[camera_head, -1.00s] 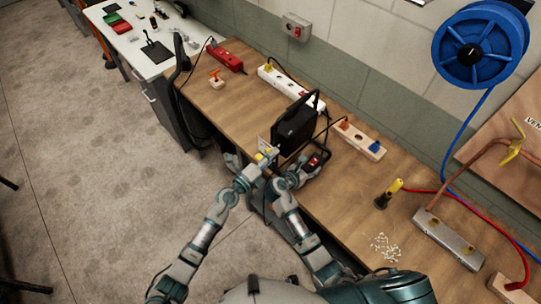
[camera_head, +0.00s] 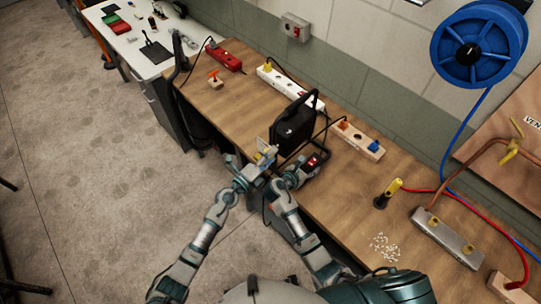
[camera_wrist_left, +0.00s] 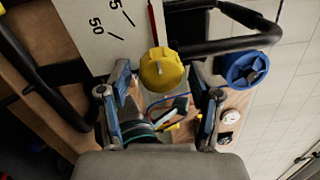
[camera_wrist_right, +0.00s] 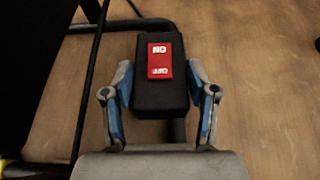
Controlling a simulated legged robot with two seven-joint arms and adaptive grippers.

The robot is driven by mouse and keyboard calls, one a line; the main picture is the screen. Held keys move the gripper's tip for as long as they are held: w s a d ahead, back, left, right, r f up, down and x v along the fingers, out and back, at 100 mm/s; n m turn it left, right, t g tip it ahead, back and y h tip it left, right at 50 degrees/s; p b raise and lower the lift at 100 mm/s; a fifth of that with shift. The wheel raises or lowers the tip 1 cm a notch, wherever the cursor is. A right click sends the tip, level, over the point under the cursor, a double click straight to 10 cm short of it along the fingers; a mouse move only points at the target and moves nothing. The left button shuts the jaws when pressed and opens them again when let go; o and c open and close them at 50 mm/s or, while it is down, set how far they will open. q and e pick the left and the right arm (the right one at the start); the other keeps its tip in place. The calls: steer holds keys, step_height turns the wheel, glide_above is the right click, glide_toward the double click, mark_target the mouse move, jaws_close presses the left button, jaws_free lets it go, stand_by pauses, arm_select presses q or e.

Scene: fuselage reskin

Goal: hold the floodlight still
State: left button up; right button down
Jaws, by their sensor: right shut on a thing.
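The floodlight (camera_head: 295,122), a black boxy lamp on a tubular frame, stands on the near edge of the wooden bench. A black switch box (camera_wrist_right: 160,100) with a red ON/OFF rocker is between the fingers of my right gripper (camera_wrist_right: 160,105), which is shut on it beside the floodlight. My left gripper (camera_wrist_left: 163,95) is open at the bench edge. A yellow knob (camera_wrist_left: 162,70) on a pale marked dial plate (camera_wrist_left: 100,30) lies between and just beyond its fingertips, with gaps on both sides. The head view hides the exact finger contacts.
Power strips (camera_head: 358,139) and a red multi-socket (camera_head: 224,59) lie along the bench. A yellow-handled tool (camera_head: 388,193) and small white pieces (camera_head: 384,247) are to the right. A blue hose reel (camera_head: 478,45) hangs on the wall. Black cables run near the floodlight.

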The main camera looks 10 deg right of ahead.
arm_select(q)
steer(key=shift+a, duration=0.1)
arm_select(e)
steer(key=shift+f, duration=0.1)
arm_select(q)
steer(key=v, duration=1.2)
arm_select(e)
steer(key=shift+s, duration=0.1)
arm_select(q)
steer(key=shift+f, duration=0.1)
arm_select(e)
steer(key=shift+d, duration=0.1)
steer(key=shift+c, duration=1.2)
jaws_free()
